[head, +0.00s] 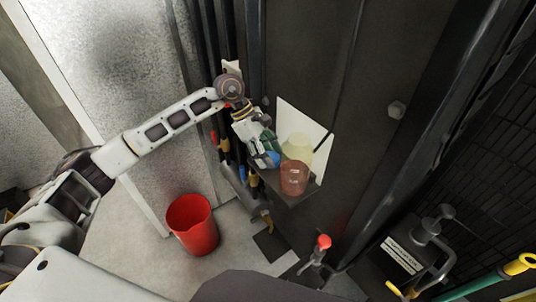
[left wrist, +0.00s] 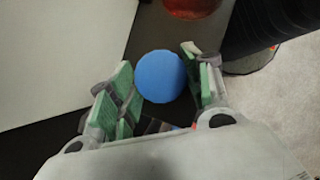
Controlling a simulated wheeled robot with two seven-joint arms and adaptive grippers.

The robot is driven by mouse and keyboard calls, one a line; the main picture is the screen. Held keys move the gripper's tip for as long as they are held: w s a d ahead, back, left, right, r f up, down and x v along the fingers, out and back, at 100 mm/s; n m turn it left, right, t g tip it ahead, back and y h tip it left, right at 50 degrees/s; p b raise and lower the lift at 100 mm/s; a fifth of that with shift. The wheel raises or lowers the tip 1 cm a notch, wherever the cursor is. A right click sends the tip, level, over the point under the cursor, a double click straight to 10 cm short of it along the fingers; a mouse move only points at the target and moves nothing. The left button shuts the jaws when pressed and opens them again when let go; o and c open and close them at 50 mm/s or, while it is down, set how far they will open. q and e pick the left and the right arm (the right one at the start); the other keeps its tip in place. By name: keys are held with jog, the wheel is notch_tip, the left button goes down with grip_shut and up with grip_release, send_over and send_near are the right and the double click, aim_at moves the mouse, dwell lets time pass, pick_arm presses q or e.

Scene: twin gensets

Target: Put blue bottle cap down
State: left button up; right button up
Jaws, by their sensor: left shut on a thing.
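The blue bottle cap (head: 272,159) shows at the end of my left gripper (head: 262,151), just above the small dark shelf (head: 292,197). In the left wrist view the cap is a round blue disc (left wrist: 160,76) between the green-padded fingers of my left gripper (left wrist: 162,88). The gripper is shut on it. I cannot tell whether the cap touches the shelf. My right gripper is not in view.
A translucent red cup (head: 294,178) and a yellowish cup (head: 297,148) stand on the shelf just right of the cap. A white panel (head: 318,135) is behind them. Below are a red bucket (head: 192,225) and a red-topped device (head: 321,246).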

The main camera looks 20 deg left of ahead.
pick_arm(q)
jog(key=o, duration=0.8)
jog(key=shift+s+f, duration=0.25)
jog(key=shift+f, duration=0.4)
jog(key=shift+w, duration=0.1)
jog(key=shift+a+r+p, duration=0.1)
jog(key=shift+r+p, duration=0.6)
jog(key=shift+p, duration=0.15)
jog(key=b+v, duration=0.3)
jog(key=v, duration=0.9)
jog(key=shift+w+r, duration=0.15)
jog(key=shift+w, duration=0.05)
